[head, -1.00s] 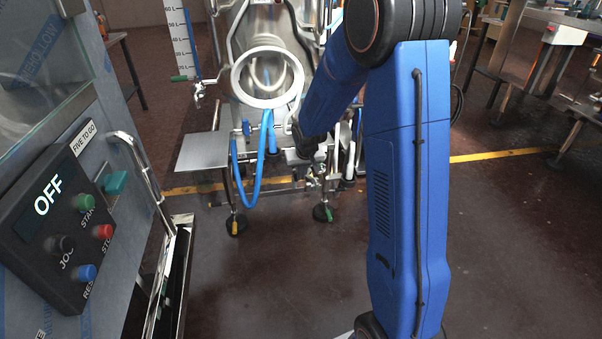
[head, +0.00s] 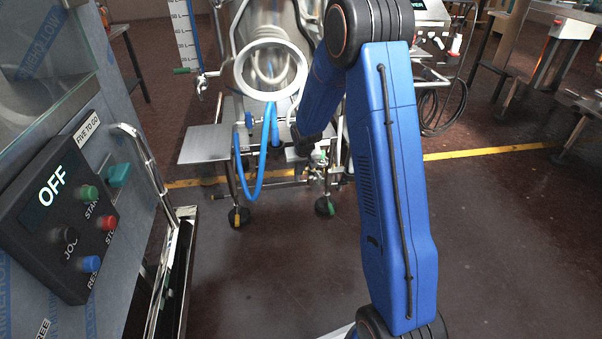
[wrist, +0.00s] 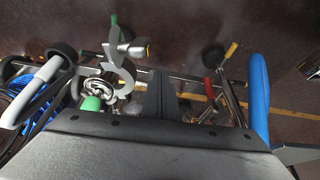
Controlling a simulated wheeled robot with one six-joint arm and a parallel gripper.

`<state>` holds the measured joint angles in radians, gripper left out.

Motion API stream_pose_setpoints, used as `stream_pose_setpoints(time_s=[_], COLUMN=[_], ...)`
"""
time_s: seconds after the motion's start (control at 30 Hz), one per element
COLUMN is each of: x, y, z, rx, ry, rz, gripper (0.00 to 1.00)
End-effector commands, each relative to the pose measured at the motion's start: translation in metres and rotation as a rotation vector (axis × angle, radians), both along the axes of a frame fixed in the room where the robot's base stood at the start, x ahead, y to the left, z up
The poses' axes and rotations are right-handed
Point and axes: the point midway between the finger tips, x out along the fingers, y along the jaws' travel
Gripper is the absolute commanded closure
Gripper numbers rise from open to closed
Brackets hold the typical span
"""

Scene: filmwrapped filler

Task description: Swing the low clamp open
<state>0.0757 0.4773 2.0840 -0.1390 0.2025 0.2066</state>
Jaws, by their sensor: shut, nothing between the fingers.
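The low clamp (wrist: 124,76) shows in the wrist view as a grey curved metal piece with a bolt and nut at its upper end. It lies beside a round metal fitting (wrist: 98,88), left of my gripper's fingers. I cannot tell how far the clamp stands open. My gripper (wrist: 163,95) is shut and empty, a little right of the clamp; I cannot tell whether they touch. In the head view my gripper (head: 303,148) is dark and small at the low front of the steel filler (head: 240,110). The clamp is too small to make out there.
A blue hose (head: 262,170) hangs left of my gripper; it also shows in the wrist view (wrist: 259,95). A flat steel plate (head: 205,143) juts out left. A control box (head: 60,220) reading OFF stands at near left.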

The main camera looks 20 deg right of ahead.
Motion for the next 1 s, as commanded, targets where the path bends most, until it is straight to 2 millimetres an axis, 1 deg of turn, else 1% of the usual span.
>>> stream_pose_setpoints(time_s=[0.3, 0.37, 0.5, 0.6, 1.0], x=[0.002, 0.006, 0.024, 0.033, 0.032], y=[0.001, 0.004, 0.012, 0.014, 0.013], z=[0.0, 0.0, -0.001, 0.0, 0.0], rx=[0.0, -0.001, -0.001, -0.001, 0.0], ry=[0.0, -0.001, 0.0, -0.001, 0.0], rz=[0.0, 0.001, 0.002, 0.001, 0.0], gripper=[1.0, 1.0, 1.0, 1.0, 1.0])
